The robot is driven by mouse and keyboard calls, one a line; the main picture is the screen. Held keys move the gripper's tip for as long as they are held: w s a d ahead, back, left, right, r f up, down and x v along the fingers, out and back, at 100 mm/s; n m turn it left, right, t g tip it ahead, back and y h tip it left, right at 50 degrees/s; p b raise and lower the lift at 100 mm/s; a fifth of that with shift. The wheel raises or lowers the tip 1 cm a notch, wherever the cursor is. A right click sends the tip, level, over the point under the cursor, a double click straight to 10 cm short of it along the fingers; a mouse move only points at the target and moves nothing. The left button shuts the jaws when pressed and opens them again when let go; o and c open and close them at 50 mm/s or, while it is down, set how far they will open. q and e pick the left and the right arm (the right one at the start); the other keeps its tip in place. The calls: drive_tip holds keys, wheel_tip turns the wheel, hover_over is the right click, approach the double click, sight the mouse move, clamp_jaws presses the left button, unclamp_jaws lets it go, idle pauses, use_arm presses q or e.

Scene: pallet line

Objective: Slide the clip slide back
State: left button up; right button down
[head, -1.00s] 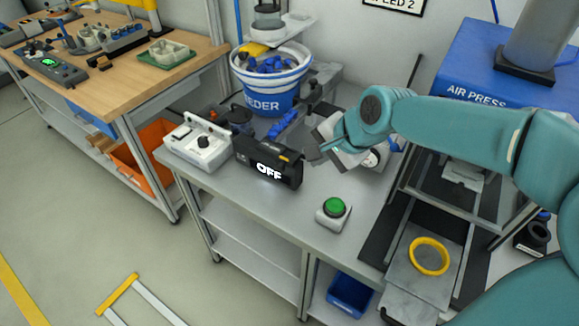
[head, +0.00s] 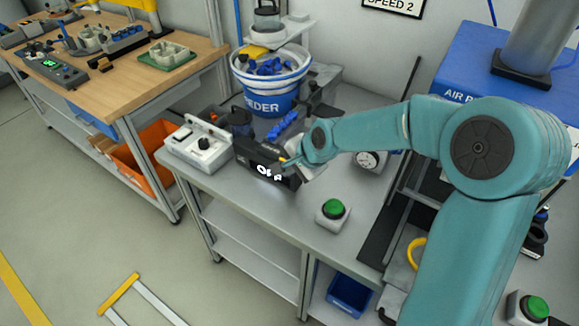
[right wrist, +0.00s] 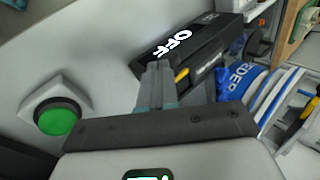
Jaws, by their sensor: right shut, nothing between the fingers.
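A black box (head: 247,154) with a lit "OFF" display stands on the grey bench; it also shows in the right wrist view (right wrist: 212,32). A small yellow piece (right wrist: 182,75) sits at the box's top edge; I cannot tell whether it is the clip slide. My right gripper (right wrist: 158,70) is shut and empty, its fingertips close beside the yellow piece and in front of the box. Contact cannot be made out. In the head view, my right gripper (head: 289,167) covers the box's right end and part of the display. My left gripper is out of view.
A white control box with a black knob (head: 203,142) stands left of the black box. A green button (head: 334,209) is near the bench's front edge. The bench around the button is clear.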

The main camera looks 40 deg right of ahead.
sight(275, 157)
drive_tip(key=w+a, duration=0.3)
drive_tip(key=w, duration=0.4)
drive_tip(key=shift+w, duration=0.2)
drive_tip(key=shift+w+a, duration=0.1)
drive_tip(key=shift+r, duration=0.1)
